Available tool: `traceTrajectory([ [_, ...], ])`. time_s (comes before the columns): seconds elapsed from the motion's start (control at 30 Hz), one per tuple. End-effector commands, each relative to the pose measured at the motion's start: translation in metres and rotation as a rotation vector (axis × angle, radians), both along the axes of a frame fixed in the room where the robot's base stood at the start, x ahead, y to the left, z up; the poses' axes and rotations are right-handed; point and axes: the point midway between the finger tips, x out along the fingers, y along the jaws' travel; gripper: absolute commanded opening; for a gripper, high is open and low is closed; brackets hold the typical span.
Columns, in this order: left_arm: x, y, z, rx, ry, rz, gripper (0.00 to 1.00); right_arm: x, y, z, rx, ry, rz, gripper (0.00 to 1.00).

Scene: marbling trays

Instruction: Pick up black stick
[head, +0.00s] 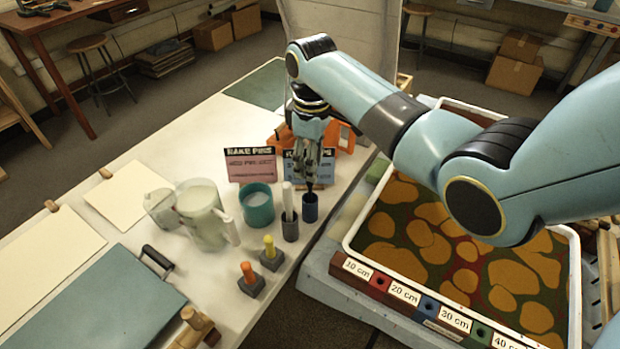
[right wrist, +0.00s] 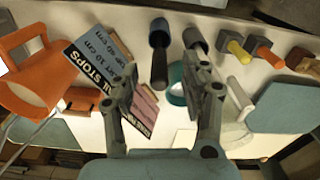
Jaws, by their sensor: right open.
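The black stick (head: 309,187) stands in a small dark blue cup (head: 310,210) near the table's right edge. In the right wrist view the black stick (right wrist: 159,70) sticks out of the blue cup (right wrist: 158,25) towards the camera. My right gripper (head: 308,172) points down just above the stick. It is open, and in its wrist view the stick shows in the gap between the two fingers (right wrist: 162,82); I cannot tell how far below the fingertips it is. The upper stick is partly hidden by the fingers in the head view. My left gripper is out of view.
A teal cup (head: 257,210), a jug (head: 205,228) and pins with yellow (head: 269,246) and orange (head: 247,272) tops are nearby. Signs (head: 250,165) stand behind. A white-rimmed tray (head: 350,236) lies right.

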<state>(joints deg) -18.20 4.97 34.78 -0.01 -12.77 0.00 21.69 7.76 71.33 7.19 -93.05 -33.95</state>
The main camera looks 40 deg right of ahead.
Motion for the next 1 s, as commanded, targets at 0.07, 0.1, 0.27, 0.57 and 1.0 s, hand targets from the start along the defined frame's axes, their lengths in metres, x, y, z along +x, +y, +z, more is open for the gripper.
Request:
traceTrajectory([
  [0.07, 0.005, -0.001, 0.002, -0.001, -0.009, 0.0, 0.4, 0.002, 0.001, -0.012, 0.002, 0.003, 0.0, 0.46],
  [0.1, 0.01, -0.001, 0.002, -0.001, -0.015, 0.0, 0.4, 0.003, 0.001, -0.019, 0.001, 0.004, 0.0, 0.46],
  [0.27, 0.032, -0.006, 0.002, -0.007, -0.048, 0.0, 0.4, 0.004, 0.001, -0.039, 0.001, 0.002, 0.001, 0.46],
  [0.57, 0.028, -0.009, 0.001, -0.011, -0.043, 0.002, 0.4, 0.004, 0.001, -0.043, 0.001, 0.001, 0.001, 0.43],
  [1.0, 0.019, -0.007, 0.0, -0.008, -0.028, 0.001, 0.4, 0.003, 0.001, -0.043, 0.001, 0.001, 0.001, 0.01],
])
